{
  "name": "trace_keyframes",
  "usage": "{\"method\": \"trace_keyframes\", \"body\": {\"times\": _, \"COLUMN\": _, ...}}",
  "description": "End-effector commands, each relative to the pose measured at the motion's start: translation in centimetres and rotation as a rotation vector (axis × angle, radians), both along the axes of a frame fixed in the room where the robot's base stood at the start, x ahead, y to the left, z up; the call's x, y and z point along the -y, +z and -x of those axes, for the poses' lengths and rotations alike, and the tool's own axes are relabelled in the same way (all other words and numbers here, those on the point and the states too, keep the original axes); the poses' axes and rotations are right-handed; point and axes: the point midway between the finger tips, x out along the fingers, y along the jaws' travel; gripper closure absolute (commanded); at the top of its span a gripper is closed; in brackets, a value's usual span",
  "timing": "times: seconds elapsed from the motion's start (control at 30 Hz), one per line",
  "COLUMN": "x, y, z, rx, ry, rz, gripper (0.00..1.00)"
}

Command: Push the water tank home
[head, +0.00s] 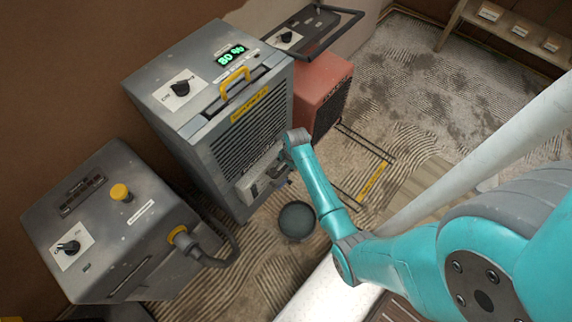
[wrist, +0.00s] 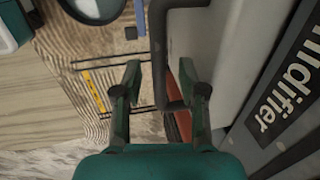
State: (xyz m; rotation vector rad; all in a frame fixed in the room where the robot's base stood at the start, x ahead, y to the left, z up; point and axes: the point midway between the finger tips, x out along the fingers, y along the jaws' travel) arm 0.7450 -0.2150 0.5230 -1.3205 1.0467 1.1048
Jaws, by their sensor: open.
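The dehumidifier (head: 205,100) is a tall grey cabinet with a green "80 %" display and a louvred front. The water tank (head: 247,188) is a pale grey box low on its front, partly hidden by my arm. In the wrist view the tank (wrist: 222,50) is a pale wall with a dark bar handle (wrist: 165,55). My gripper (wrist: 160,70) is open, with the bar between its fingers in this view. It also shows at the tank's front in the head view (head: 277,178). Contact and the tank's exact depth cannot be told.
A dark round bucket (head: 297,221) stands on the floor just right of the tank. A grey machine with a yellow knob (head: 105,225) and hose is at left. An orange heater (head: 322,92) stands behind. A yellow-marked floor frame (head: 373,182) lies right.

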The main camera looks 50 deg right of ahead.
Motion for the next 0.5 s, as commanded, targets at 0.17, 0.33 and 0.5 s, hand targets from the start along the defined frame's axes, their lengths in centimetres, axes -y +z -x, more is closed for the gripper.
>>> {"method": "trace_keyframes", "body": {"times": 0.17, "x": 0.01, "y": -0.04, "z": -0.03, "rx": 0.001, "ry": 0.0, "rz": 0.0, "gripper": 0.59}}
{"method": "trace_keyframes", "body": {"times": 0.33, "x": 0.0, "y": -0.03, "z": -0.02, "rx": 0.0, "ry": 0.0, "rz": 0.0, "gripper": 0.86}}
{"method": "trace_keyframes", "body": {"times": 0.5, "x": 0.0, "y": -0.03, "z": 0.0, "rx": 0.0, "ry": 0.0, "rz": 0.0, "gripper": 1.0}}
